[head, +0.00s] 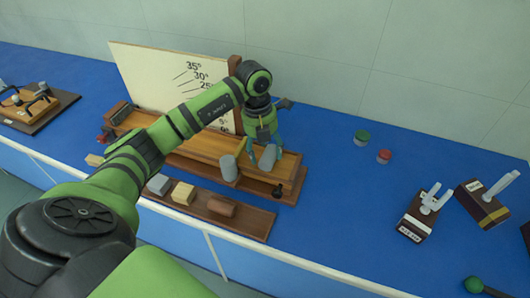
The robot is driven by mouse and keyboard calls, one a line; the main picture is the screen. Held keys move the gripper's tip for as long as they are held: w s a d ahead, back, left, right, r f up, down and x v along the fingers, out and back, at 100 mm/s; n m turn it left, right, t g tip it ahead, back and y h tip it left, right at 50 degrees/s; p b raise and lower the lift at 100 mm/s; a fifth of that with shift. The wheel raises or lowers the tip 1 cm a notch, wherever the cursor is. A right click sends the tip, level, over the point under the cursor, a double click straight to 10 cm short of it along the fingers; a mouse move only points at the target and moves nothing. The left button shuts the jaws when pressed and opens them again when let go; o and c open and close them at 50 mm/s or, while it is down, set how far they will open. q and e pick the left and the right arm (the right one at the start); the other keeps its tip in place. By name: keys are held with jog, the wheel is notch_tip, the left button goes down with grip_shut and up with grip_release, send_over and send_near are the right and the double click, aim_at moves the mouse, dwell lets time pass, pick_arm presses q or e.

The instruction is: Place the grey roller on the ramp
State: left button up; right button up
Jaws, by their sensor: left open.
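The ramp (199,152) is a long wooden board in front of an upright angle panel marked in degrees. A grey roller-like piece (268,158) stands tilted at the right part of the ramp. A second grey rounded piece (229,168) stands just left of it, at the ramp's front edge. I cannot tell for certain which is the grey roller. My left gripper (265,149) points down, open, with its fingertips close around the top of the right grey piece. Whether they touch it is unclear. My right gripper is out of view.
A brown tray (250,222) in front holds a grey block (159,184), a yellow block (183,193) and a brown roller (222,206). A small dark knob (278,191) is at the ramp base. Green (361,137) and red (384,156) capped pots stand right. Blue bench between is clear.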

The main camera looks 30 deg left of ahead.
pick_arm(q)
notch_tip(320, 180, up, 11)
jog(key=a+b, duration=0.1)
jog(key=b, duration=0.1)
jog(key=shift+s+f+b, duration=0.15)
jog(key=shift+s+b, duration=0.05)
jog(key=shift+b, duration=0.15)
jog(key=shift+a, duration=0.15)
